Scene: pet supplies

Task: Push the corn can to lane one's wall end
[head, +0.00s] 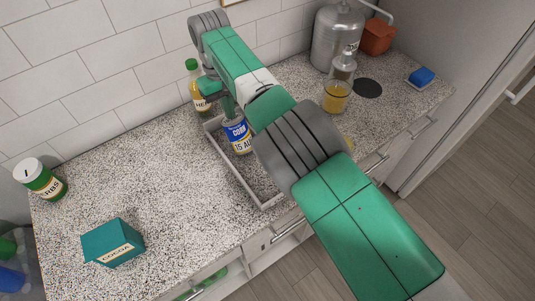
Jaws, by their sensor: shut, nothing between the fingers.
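The corn can (238,138), with a blue and white label reading CORN, stands upright inside the grey-railed lane frame (237,176). It is near the frame's wall end. The frame runs from near the wall toward the counter's front edge, and my arm hides its right part. No lane number is readable. My gripper (230,114) is shut and points down at the can's upper, wall-facing side. I cannot tell whether it touches the can. My arm covers the can's right side.
A green-capped bottle (196,88) stands by the wall, close to my gripper. A herbs jar (41,179) and a cocoa box (113,243) are at left. A yellow-filled glass (336,97), metal canister (336,37) and blue sponge (422,76) are at right. The left-middle counter is clear.

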